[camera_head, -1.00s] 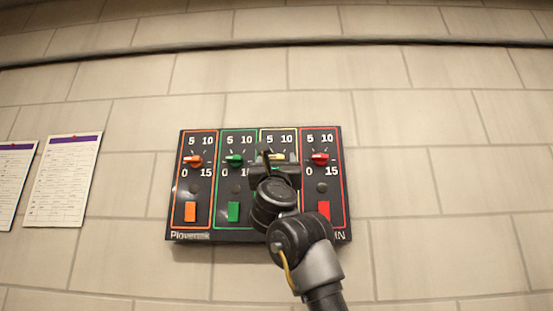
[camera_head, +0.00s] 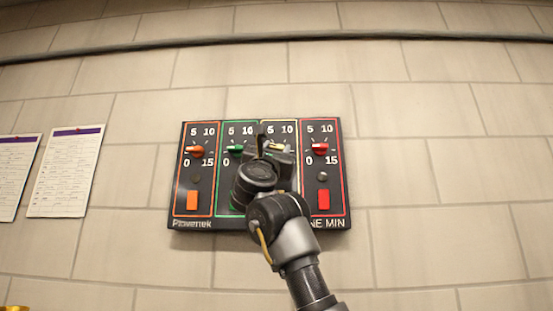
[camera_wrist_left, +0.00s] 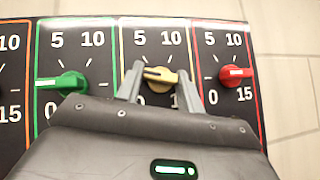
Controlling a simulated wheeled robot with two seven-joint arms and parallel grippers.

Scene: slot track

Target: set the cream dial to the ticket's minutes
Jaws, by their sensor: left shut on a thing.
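The cream dial (camera_head: 277,146) is the third from the left on a black wall panel. My left gripper (camera_wrist_left: 160,80) is shut on it, one finger on each side, in the left wrist view. There the cream dial (camera_wrist_left: 160,76) has its marked end toward the left, below the 5. In the head view, my left gripper (camera_head: 273,149) hides much of the dial and the lower part of its column. No sheet that I can read as the ticket shows. My right gripper is out of view.
An orange dial (camera_head: 196,151), a green dial (camera_head: 236,149) and a red dial (camera_head: 320,148) share the panel, close beside the cream one. An orange button (camera_head: 192,201) and a red button (camera_head: 323,199) sit below. Papers (camera_head: 66,172) with unreadable text hang left on the tiled wall.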

